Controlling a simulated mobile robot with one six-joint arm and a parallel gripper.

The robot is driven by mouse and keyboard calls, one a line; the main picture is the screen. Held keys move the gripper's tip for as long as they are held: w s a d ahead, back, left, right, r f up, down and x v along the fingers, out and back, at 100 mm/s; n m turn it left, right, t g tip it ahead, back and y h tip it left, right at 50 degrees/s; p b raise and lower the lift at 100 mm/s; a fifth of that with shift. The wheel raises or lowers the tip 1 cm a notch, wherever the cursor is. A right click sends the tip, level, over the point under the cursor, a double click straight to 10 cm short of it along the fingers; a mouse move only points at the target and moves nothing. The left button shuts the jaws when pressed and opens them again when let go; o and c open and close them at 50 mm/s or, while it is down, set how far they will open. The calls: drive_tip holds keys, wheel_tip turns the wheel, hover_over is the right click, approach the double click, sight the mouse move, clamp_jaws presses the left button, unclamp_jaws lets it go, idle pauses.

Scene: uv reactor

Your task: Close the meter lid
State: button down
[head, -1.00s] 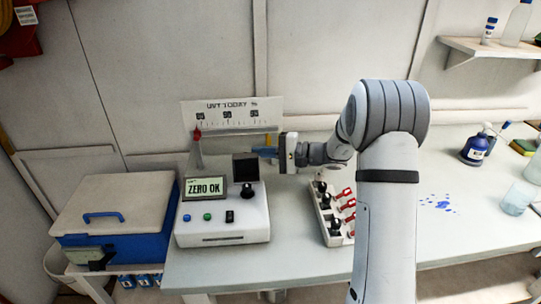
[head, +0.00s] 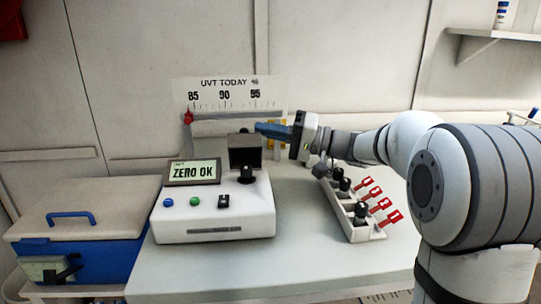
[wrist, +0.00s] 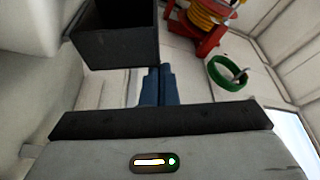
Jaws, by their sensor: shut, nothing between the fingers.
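The meter (head: 215,217) is a white box on the bench, with a lit screen reading "ZERO OK". Its dark, box-shaped lid (head: 245,152) stands raised at the meter's back right, behind a black knob. In the wrist view the lid (wrist: 117,45) is at the upper left, and its dark hollow shows. My gripper (head: 262,128) is shut and empty, its blue fingers pointing left at the height of the lid's top edge. The fingers also show in the wrist view (wrist: 157,84), just beyond the lid's lower edge. I cannot tell whether they touch the lid.
A "UVT TODAY" scale board (head: 228,95) stands behind the meter. A rack (head: 350,210) with black-capped items and red tags is on the right. A blue cooler (head: 85,240) with a pale top stands at the left. The bench front (head: 290,275) is clear.

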drive_tip(key=shift+s+d+f+n+g+y+b, duration=0.15)
drive_tip(key=shift+s+n+b, duration=0.5)
drive_tip(key=shift+b, duration=0.7)
drive_tip(key=shift+s+r+n+g+y+b, duration=0.1)
drive_tip(key=shift+s+n+g+y+b, duration=0.2)
drive_tip(key=shift+n+b, duration=0.8)
drive_tip(key=shift+s+d+f+n+g+y+b, duration=0.15)
drive_tip(key=shift+s+n+b, duration=0.4)
drive_tip(key=shift+b, duration=1)
drive_tip(key=shift+w+a+r, duration=0.1)
drive_tip(key=shift+r, duration=0.2)
